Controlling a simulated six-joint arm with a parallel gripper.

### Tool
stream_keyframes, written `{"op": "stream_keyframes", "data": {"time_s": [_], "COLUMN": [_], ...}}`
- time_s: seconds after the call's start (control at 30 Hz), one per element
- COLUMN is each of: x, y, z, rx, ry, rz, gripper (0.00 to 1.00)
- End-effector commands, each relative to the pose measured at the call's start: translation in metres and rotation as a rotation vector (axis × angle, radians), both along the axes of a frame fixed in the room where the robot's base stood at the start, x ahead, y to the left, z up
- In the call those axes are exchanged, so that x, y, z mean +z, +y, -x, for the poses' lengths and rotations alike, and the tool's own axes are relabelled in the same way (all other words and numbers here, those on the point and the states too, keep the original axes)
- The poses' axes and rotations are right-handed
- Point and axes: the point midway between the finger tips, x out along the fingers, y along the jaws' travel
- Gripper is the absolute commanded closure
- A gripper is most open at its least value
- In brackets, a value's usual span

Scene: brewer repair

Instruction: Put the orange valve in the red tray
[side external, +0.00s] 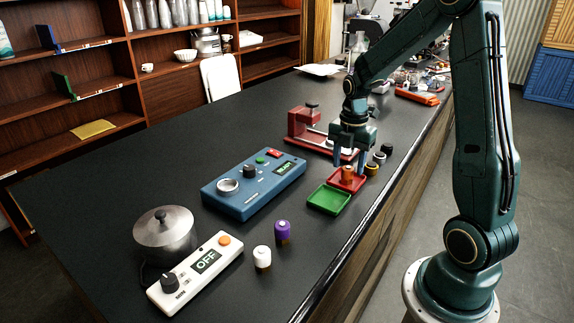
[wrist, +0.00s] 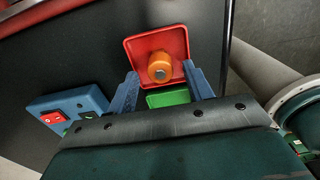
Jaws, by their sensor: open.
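The orange valve (wrist: 160,66) sits inside the red tray (wrist: 139,44) in the wrist view, upright near the tray's middle. In the side view the orange valve (side external: 347,172) also shows in the red tray (side external: 358,186), just below my gripper (side external: 349,165). My gripper (wrist: 160,82) is open in the wrist view, with one blue finger on either side of the valve and a gap between the fingers and the valve.
A green tray (side external: 328,199) lies right in front of the red tray. Yellow-and-black and dark valves (side external: 372,168) stand close behind it. The table edge is close on the right.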

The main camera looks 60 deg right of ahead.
Motion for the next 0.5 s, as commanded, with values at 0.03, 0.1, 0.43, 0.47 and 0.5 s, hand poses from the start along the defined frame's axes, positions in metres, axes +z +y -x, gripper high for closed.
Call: {"op": "stream_keyframes", "data": {"time_s": [0.03,0.1,0.43,0.47,0.5], "x": [0.007,0.016,0.070,0.075,0.080], "y": [0.000,0.000,0.000,0.000,0.000], "z": [-0.001,0.000,-0.001,-0.001,0.000], "rx": [0.000,0.000,0.000,0.000,0.000], "ry": [-0.003,-0.004,-0.004,-0.004,-0.003], "rz": [0.002,0.002,0.003,0.003,0.002], "gripper": [0.49,0.49,0.49,0.49,0.49]}}
